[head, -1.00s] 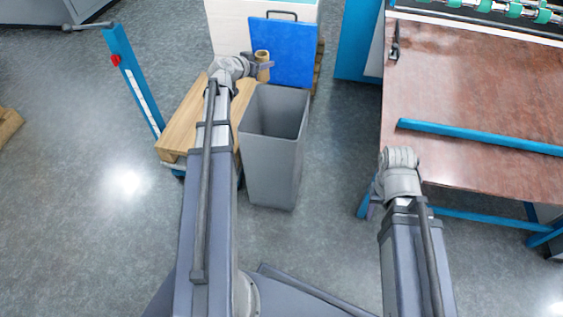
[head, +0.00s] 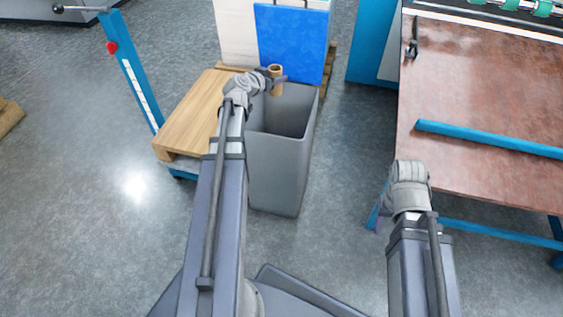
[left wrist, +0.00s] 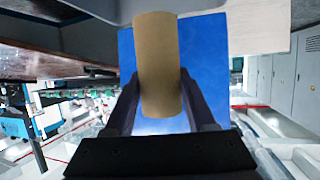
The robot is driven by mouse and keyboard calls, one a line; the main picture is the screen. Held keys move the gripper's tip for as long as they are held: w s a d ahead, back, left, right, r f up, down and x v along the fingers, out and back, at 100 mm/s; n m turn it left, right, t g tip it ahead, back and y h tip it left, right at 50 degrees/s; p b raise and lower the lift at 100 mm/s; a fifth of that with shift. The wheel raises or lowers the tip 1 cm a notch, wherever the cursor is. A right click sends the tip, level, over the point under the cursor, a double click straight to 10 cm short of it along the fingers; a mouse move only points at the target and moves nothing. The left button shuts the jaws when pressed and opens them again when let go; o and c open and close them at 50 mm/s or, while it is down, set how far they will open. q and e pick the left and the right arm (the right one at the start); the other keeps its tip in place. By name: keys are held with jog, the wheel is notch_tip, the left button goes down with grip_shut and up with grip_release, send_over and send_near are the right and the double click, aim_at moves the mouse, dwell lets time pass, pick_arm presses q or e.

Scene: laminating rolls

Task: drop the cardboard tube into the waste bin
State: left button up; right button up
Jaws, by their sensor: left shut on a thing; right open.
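The cardboard tube (head: 276,81) is a short brown hollow cylinder, held upright in my left gripper (head: 277,79). In the head view it appears over the far rim of the grey waste bin (head: 277,160). In the left wrist view the tube (left wrist: 159,65) stands between the two dark fingers (left wrist: 160,95), which are shut on it. The bin is tall and open at the top, and the part of its inside that I see looks empty. My right gripper is hidden behind its wrist, by the table's near left corner.
A wooden pallet (head: 195,110) on a blue lifter stands left of the bin. A blue board (head: 292,45) and white stack stand behind it. A brown-topped table (head: 480,90) with a blue bar is at right. Floor between bin and table is clear.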

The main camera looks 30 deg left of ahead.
pick_arm(q)
jog(key=shift+f+b, duration=2)
jog(key=shift+f, duration=0.35)
pick_arm(e)
notch_tip(320, 180, down, 5)
jog(key=shift+r, duration=0.15)
pick_arm(q)
jog(key=o, duration=1.4)
jog(key=shift+s+r, duration=0.1)
pick_arm(e)
jog(key=shift+r, duration=0.1)
pick_arm(q)
jog(key=p, duration=0.3)
send_near(275, 88)
jog(key=w, duration=0.1)
jog(key=w+f, duration=0.1)
jog(key=w+a+f, duration=0.1)
jog(key=shift+w, duration=0.4)
pick_arm(e)
notch_tip(275, 88, up, 3)
jog(key=shift+f, duration=0.1)
pick_arm(q)
jog(key=shift+f, duration=0.1)
